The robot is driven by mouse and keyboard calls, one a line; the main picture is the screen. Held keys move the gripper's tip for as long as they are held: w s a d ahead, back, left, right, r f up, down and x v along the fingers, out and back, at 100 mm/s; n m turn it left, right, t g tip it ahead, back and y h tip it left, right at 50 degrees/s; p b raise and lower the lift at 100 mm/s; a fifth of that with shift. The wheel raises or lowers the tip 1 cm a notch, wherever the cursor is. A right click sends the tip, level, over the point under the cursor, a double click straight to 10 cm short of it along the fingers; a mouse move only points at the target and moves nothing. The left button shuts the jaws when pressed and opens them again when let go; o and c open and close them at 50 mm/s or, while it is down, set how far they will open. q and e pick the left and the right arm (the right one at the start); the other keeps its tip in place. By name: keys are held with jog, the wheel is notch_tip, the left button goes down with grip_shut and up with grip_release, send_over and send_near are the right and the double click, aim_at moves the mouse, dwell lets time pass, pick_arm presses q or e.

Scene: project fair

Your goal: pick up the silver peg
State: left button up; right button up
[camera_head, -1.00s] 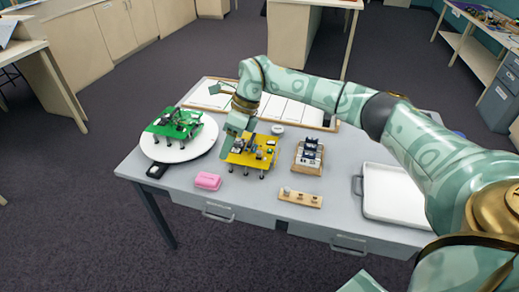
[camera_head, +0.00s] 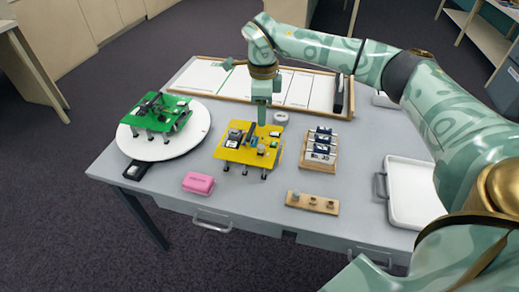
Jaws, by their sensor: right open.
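I cannot make out the silver peg for certain. A small wooden strip (camera_head: 301,206) near the table's front edge carries small pegs, the leftmost of them greyish. A yellow circuit board (camera_head: 231,155) on short legs stands mid-table with several parts on it, some grey. My right gripper (camera_head: 262,121) points down above the far edge of the yellow board. It is open and holds nothing that I can see; its fingertips are small in the picture. Whether it touches the board cannot be told. My left gripper is out of view.
A green circuit board (camera_head: 176,119) sits on a white round turntable (camera_head: 190,144) at left. A pink block (camera_head: 198,183), a wooden rack of dark modules (camera_head: 318,163), a white tray (camera_head: 411,195) and a wood-framed board (camera_head: 205,80) surround the yellow board.

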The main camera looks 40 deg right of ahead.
jog(key=b, duration=0.2)
send_over(261, 147)
jog(key=f, duration=0.7)
jog(key=shift+w+d+f, duration=0.1)
jog(key=shift+w+d, duration=0.05)
jog(key=shift+d, duration=0.1)
jog(key=shift+a+f, duration=0.1)
jog(key=shift+f, duration=0.3)
notch_tip(261, 147, down, 5)
jog(key=shift+a+r+b, duration=0.1)
jog(key=shift+r+b, duration=0.05)
jog(key=shift+b, duration=1)
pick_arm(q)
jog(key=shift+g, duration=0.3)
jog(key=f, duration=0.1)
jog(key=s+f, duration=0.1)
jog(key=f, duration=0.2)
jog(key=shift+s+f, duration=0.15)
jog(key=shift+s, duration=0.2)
pick_arm(e)
jog(key=shift+r, duration=0.15)
grip_shut()
